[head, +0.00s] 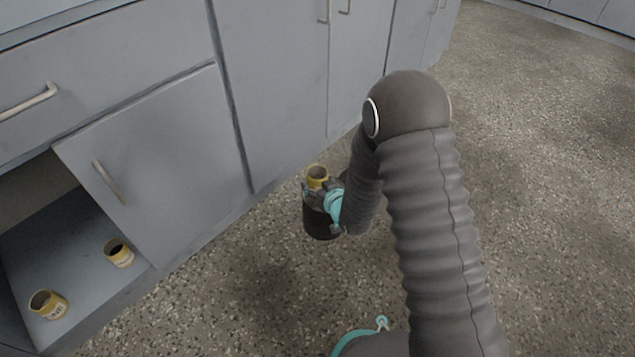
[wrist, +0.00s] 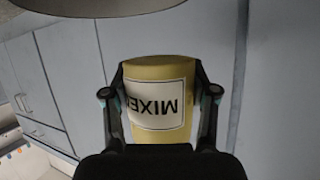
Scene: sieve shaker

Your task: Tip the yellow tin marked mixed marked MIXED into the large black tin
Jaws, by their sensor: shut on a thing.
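The yellow tin marked MIXED (head: 318,172) is held in my gripper (head: 322,190), upright with its open mouth showing in the head view. In the wrist view the yellow tin (wrist: 160,72) sits between both fingers (wrist: 160,100), its white label upside down in the picture. A dark rounded shape across the top of the wrist view looks like part of the black tin.
Two other yellow tins stand in the open cabinet at lower left, one nearer the door (head: 119,253) and one further left (head: 48,304). The open grey cabinet door (head: 155,170) and closed cabinets (head: 270,80) are behind. Speckled floor (head: 545,180) is clear at right.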

